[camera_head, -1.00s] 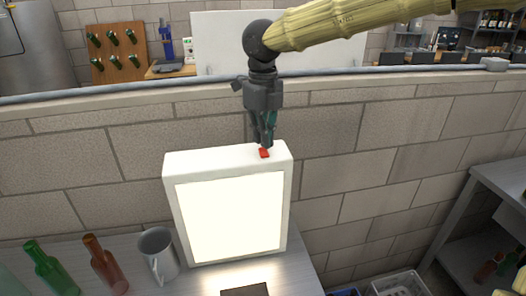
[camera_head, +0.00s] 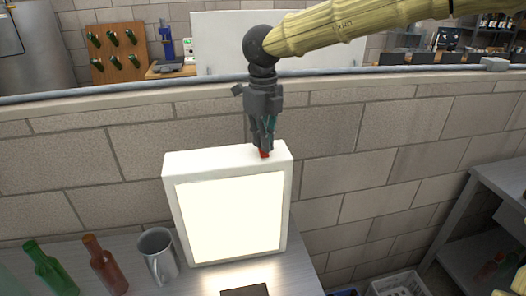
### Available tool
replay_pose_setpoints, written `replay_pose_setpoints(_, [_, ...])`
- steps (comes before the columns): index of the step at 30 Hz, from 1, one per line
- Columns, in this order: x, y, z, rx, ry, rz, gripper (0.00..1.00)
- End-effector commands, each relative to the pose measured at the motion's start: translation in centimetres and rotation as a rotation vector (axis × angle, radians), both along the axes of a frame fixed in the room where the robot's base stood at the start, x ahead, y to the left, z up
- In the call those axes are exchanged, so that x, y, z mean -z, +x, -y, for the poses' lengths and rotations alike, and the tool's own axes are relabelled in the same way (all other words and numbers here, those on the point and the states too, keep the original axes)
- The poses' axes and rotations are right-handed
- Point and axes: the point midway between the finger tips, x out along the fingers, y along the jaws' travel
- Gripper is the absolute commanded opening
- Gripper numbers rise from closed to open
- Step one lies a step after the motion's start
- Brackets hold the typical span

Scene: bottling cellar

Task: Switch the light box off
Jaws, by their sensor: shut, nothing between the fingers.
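The light box (camera_head: 230,218) stands upright on the grey table, a white case with a front panel that glows bright. A small red switch (camera_head: 264,155) is on its top, near the right end. My gripper (camera_head: 263,148) points straight down over the switch, shut with nothing in it. Its fingertips are at the switch and cover part of it. I cannot tell whether they touch it or how far the switch is tilted.
A dark flat piece (camera_head: 245,290) lies in front. A block wall (camera_head: 360,150) rises behind.

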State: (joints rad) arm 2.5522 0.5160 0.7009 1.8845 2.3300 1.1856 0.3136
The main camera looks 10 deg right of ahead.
Motion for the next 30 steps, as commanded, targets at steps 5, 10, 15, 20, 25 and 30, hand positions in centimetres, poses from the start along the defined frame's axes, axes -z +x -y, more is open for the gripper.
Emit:
replay_pose_setpoints(5, [0.2,0.0,0.0,0.0,0.0,0.0,0.0])
replay_pose_setpoints(10, [0.4,0.0,0.0,0.0,0.0,-0.001,0.0])
replay_pose_setpoints(15, [0.6,0.0,0.0,0.0,0.0,-0.001,0.0])
replay_pose_setpoints(20, [0.4,-0.1,0.0,0.0,0.0,-0.002,0.0])
replay_pose_setpoints(25, [-0.6,-0.1,0.0,0.0,0.0,-0.002,0.0])
replay_pose_setpoints(30, [-1.7,0.0,0.0,0.0,0.0,-0.001,0.0])
